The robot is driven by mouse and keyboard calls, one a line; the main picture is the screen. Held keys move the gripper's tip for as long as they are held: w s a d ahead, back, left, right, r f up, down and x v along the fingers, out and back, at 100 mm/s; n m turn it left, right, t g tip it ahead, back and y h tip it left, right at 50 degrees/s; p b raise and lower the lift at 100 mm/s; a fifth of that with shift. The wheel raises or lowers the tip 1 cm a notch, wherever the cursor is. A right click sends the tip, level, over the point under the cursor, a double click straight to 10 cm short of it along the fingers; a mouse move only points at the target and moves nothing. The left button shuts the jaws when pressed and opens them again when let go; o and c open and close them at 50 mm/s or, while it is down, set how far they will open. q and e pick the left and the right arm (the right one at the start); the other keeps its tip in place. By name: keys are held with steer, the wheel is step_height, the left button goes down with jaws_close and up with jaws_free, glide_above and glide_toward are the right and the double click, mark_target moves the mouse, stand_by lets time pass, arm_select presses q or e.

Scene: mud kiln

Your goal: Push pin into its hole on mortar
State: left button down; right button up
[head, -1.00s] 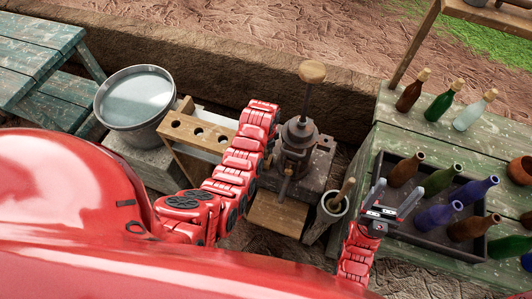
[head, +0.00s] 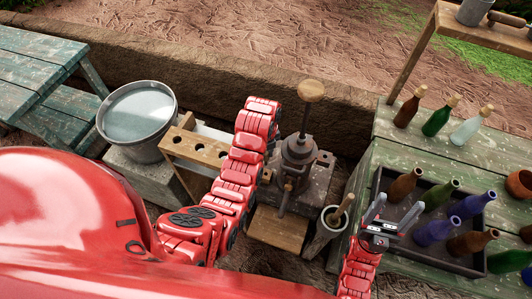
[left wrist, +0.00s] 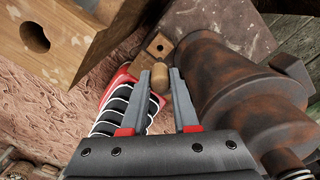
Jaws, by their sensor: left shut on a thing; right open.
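The mortar (head: 298,152) is a rusty, dark metal device with a round wooden knob on top. It stands upright on a stone block, and its body fills the right of the left wrist view (left wrist: 235,95). The pin (left wrist: 160,76) shows a rounded wooden end between the fingertips of my left gripper (left wrist: 160,72), which is shut on it beside the mortar. Just beyond it is a small wooden block with a dark hole (left wrist: 160,46). The pin's far end is hidden. My left arm covers that gripper in the head view. My right gripper (head: 382,215) is open and empty.
A wooden rack with holes (head: 196,148) and a water basin (head: 138,118) are left of my left arm. A bucket with a stick (head: 327,228) stands right of the mortar. A crate of bottles (head: 440,265) lies on the green table (head: 385,160) at right.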

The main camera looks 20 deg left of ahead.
arm_select(q)
steer(key=shift+r+p, duration=1.95)
steer(key=shift+r, duration=0.2)
